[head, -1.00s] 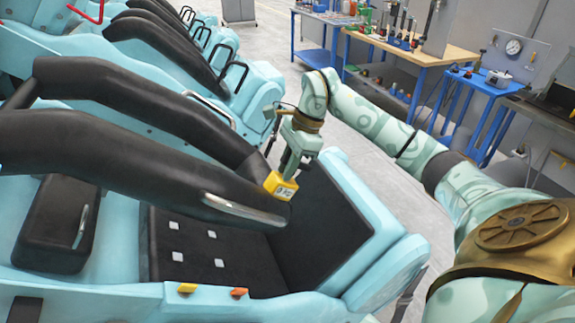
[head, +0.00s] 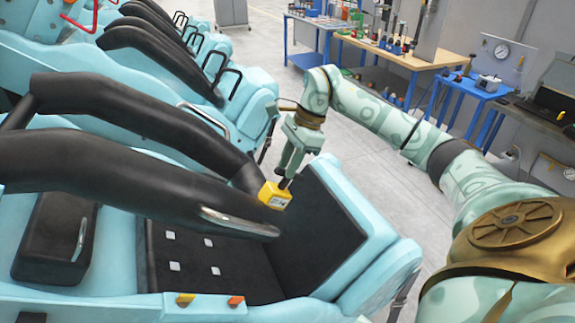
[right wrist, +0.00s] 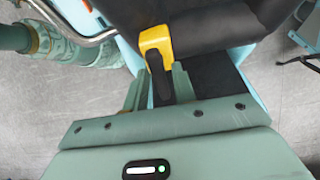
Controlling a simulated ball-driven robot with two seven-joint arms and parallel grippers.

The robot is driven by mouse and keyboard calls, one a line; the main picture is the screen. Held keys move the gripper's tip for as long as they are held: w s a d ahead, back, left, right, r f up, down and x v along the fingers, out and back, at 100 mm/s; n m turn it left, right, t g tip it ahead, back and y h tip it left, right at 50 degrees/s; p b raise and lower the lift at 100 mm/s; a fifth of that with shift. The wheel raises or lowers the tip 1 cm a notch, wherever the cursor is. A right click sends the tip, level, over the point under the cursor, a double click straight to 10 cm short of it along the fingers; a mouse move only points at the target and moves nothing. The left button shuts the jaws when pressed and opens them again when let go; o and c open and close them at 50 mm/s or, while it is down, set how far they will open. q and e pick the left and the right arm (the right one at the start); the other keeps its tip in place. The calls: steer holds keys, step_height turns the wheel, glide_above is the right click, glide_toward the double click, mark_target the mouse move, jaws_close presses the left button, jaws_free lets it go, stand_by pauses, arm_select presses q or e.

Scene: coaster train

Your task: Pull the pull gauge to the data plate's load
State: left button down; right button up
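The pull gauge (head: 274,195) is a small yellow body with a little display and a black handle, at the free end of a black restraint bar (head: 130,182). It also shows in the right wrist view (right wrist: 156,42). My right gripper (head: 286,174) is above the gauge, its fingers on both sides of the black handle; in the right wrist view the gripper (right wrist: 163,68) appears shut on it. The gauge's reading is too small to make out. I cannot pick out a data plate. My left gripper is not in view.
A black seat with light blue sides (head: 385,265) lies below and right of the gauge. A metal grab handle (head: 240,222) is on the bar. Yellow and orange tabs (head: 186,299) sit on the near edge. Workbenches (head: 440,55) with tools stand behind, across clear floor.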

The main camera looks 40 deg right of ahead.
steer(key=shift+o, duration=0.6)
steer(key=shift+s+f, duration=0.1)
steer(key=shift+s, duration=0.05)
steer(key=shift+d+r, duration=0.1)
steer(key=shift+r, duration=0.25)
steer(key=p+v, duration=0.2)
steer(key=v, duration=1.3)
steer(key=shift+r, duration=0.3)
steer(key=shift+s+d, duration=0.1)
